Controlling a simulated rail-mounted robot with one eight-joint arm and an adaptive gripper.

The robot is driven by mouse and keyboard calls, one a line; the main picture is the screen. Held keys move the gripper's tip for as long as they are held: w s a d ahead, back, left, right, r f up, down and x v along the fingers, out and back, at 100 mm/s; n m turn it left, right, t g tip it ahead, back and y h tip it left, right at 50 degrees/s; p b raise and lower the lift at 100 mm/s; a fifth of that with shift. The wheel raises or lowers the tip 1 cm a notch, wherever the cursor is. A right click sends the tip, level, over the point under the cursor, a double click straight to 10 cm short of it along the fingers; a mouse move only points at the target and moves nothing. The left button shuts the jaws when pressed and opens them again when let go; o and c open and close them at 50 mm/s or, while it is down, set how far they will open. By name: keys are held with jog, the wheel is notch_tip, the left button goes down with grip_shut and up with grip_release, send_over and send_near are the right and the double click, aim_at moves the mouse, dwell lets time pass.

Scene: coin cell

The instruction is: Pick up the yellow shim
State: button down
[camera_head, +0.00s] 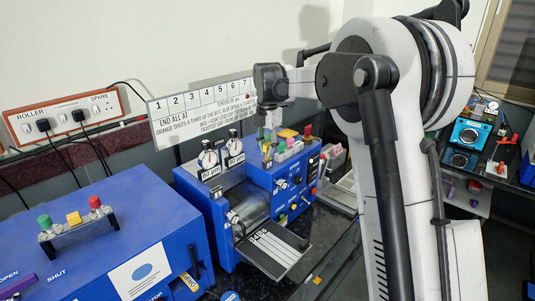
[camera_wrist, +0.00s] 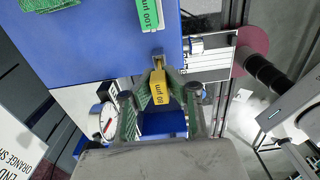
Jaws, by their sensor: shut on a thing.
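The yellow shim (camera_wrist: 160,88), a small block marked 80 µm, sits between the fingertips of my gripper (camera_wrist: 160,80) in the wrist view. My gripper is shut on it, one finger at each side. In the head view my gripper (camera_head: 268,142) points down over the top of the blue machine (camera_head: 225,213), among small coloured blocks. I cannot tell whether the shim is clear of its seat. A green shim (camera_wrist: 148,14) marked 100 µm lies apart from my gripper on the blue top.
Two dial gauges (camera_head: 209,158) (camera_head: 234,147) stand on the machine close to my gripper. A blue box (camera_head: 120,235) with a rack of green, yellow and red pieces is at left. A wall sign (camera_head: 185,125) hangs behind. A dark plate (camera_head: 272,250) juts out in front.

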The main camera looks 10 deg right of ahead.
notch_tip(320, 180, up, 3)
jog(key=shift+f, duration=0.1)
jog(key=s+a+r+b, duration=0.2)
jog(key=s+a+r, duration=0.4)
jog(key=a, duration=0.4)
jog(key=shift+r, duration=0.45)
jog(key=shift+d, duration=0.1)
